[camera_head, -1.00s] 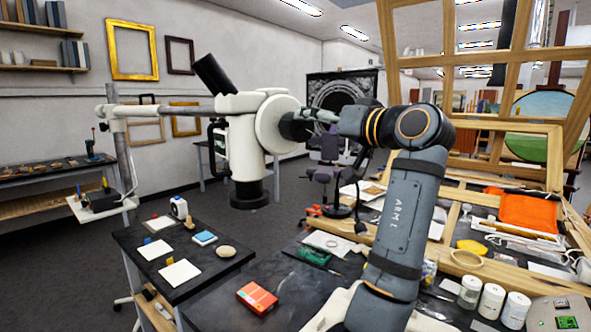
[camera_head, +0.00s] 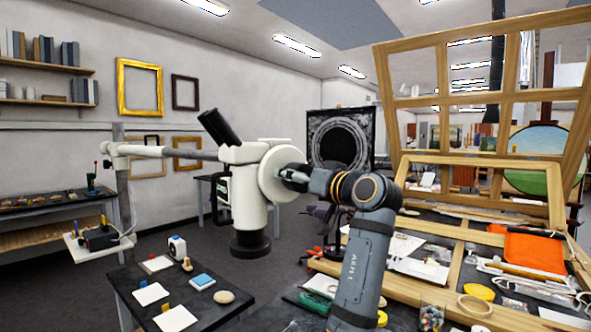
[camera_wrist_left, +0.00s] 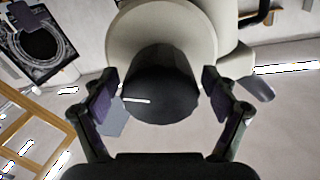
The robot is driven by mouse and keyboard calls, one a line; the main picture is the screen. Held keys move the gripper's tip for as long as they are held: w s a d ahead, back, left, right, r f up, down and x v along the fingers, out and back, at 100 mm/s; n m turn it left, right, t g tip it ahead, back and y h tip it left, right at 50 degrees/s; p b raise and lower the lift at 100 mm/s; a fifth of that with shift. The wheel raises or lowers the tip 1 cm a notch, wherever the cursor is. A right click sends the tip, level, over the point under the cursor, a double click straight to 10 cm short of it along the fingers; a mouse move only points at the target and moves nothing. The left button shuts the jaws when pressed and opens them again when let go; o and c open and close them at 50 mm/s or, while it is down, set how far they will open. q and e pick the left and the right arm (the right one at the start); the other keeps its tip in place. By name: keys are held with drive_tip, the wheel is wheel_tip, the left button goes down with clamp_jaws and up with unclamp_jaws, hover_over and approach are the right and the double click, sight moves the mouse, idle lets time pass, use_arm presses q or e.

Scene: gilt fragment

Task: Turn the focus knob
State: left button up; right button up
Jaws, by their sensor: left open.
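The white microscope (camera_head: 249,205) hangs on a horizontal arm, with a black eyepiece tube at its upper left. Its focus knob (camera_wrist_left: 165,100) is a dark cylinder with a white mark on its end face, standing out from a round white housing (camera_head: 276,174). My left gripper (camera_wrist_left: 160,80) is open, with one finger on each side of the knob in the wrist view. Gaps show between the fingers and the knob. In the head view, my left gripper (camera_head: 301,179) reaches the knob from the right and largely hides it. My right gripper is not in view.
A dark side table (camera_head: 227,312) with cards and small items stands below the microscope. A wooden frame (camera_head: 408,270) and cluttered workbench lie at the right. A round-patterned black panel (camera_head: 340,140) stands behind my gripper.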

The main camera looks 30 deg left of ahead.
use_arm(q)
drive_tip(key=shift+w+a, duration=0.2)
drive_tip(key=shift+a, duration=0.35)
drive_tip(key=c, duration=1.2)
drive_tip(key=shift+o, duration=0.2)
drive_tip(key=shift+r+m+p, duration=0.15)
drive_tip(key=shift+m+p, duration=0.25)
drive_tip(key=shift+m, duration=0.3)
drive_tip(key=shift+m+p, duration=0.3)
drive_tip(key=shift+m, duration=0.9)
drive_tip(key=o, duration=1.2)
drive_tip(key=shift+c, duration=0.2)
